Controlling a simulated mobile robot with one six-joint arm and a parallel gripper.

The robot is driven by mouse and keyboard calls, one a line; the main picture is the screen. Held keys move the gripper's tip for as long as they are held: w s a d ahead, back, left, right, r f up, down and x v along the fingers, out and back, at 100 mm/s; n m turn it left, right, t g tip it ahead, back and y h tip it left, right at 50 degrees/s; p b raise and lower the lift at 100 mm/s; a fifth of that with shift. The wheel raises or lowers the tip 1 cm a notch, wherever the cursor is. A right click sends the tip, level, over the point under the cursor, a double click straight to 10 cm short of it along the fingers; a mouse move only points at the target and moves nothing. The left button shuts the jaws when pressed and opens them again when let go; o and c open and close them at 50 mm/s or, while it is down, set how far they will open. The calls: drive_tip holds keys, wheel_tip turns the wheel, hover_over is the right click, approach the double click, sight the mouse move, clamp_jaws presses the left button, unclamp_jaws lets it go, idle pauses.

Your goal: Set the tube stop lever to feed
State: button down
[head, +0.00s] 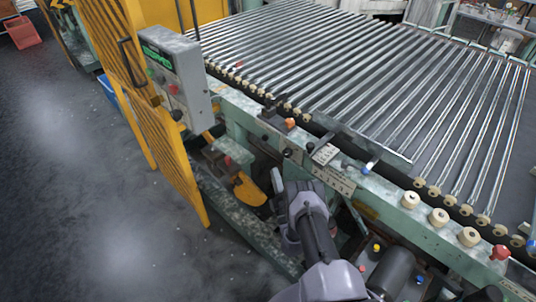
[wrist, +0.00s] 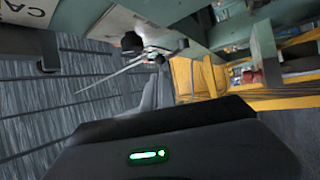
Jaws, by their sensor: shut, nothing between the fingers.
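Several knobbed levers sit along the green front rail of the tube machine; I cannot tell for sure which is the tube stop lever. One has an orange knob (head: 290,123), one a blue knob (head: 365,170), and a black knob (head: 310,146) stands beside a pale label plate (head: 324,154). A lower marked plate (head: 333,182) is on the rail's face. My gripper (head: 277,176) is below and in front of the rail, shut and empty.
A yellow guard gate (head: 150,110) and a grey control box (head: 174,72) with a green display stand at left. Open floor is at left.

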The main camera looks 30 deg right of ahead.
sight(264, 140)
drive_tip(key=b+x, duration=0.9)
drive_tip(key=x, duration=0.1)
drive_tip(key=shift+w+r, duration=0.15)
drive_tip(key=shift+w, duration=0.2)
drive_tip(key=shift+r, duration=0.1)
